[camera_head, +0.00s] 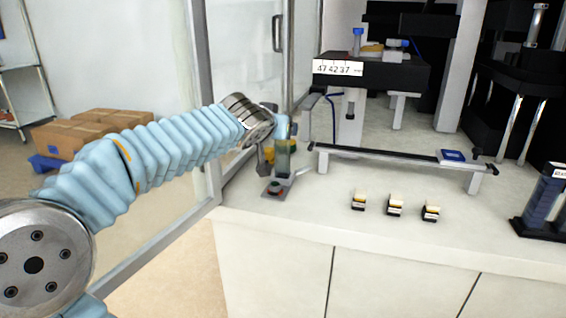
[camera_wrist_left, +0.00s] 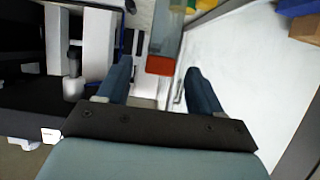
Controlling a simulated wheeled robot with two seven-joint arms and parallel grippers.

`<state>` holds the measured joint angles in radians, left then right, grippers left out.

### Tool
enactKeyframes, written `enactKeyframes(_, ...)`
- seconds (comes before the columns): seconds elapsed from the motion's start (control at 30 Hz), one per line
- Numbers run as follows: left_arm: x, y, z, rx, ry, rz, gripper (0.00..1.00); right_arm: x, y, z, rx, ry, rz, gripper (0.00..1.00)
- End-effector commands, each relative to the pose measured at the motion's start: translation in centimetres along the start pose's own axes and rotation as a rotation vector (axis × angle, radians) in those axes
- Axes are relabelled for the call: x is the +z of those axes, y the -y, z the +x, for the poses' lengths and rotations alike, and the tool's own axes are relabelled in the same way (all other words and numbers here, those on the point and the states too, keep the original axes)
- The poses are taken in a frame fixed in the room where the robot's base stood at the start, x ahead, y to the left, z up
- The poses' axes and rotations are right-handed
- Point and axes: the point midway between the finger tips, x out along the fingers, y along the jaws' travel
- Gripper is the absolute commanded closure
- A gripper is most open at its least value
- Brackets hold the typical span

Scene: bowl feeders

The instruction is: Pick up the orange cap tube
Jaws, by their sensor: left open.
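My left gripper (camera_head: 277,146) reaches in from the left over the left end of the white counter. In the left wrist view the gripper (camera_wrist_left: 159,67) has its two blue fingers spread apart, with nothing clamped. A red-orange block-like end (camera_wrist_left: 160,66) on a grey-green body (camera_wrist_left: 168,28) shows between and beyond the fingertips; it may be the orange cap tube, but I cannot tell for sure. Any gap to the fingers is unclear. In the head view a yellow-orange patch (camera_head: 268,153) shows by the gripper, partly hidden. My right gripper is out of view.
Several small yellow-banded pieces, one of them nearest the middle (camera_head: 395,205), stand on the clear front counter (camera_head: 300,222). A low rail (camera_head: 400,163) and a dark machine (camera_head: 370,72) stand behind. A glass-door frame (camera_head: 200,90) is close to my left arm.

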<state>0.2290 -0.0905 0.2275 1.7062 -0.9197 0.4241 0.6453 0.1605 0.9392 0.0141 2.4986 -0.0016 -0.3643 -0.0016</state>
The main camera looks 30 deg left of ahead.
Motion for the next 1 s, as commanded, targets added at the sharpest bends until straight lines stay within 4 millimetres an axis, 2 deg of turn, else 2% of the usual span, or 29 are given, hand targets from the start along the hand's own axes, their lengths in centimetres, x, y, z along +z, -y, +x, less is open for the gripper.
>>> enactKeyframes(0.17,-0.1,0.0,1.5,0.001,0.001,0.001,0.34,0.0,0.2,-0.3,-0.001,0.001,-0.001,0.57)
enactKeyframes(0.4,-0.3,0.0,5.2,0.002,0.001,0.000,0.34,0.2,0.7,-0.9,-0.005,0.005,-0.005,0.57)
enactKeyframes(0.5,-0.3,0.0,5.9,0.002,0.000,0.000,0.34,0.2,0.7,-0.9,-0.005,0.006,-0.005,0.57)
enactKeyframes(0.7,-0.3,0.0,6.0,0.002,-0.001,0.000,0.34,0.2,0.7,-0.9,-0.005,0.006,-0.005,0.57)
enactKeyframes(0.77,-0.3,0.0,6.0,0.002,-0.001,0.000,0.40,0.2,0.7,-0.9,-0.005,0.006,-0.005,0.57)
enactKeyframes(1.0,-0.3,0.0,6.0,0.002,-0.001,0.000,0.77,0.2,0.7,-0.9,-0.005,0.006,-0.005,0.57)
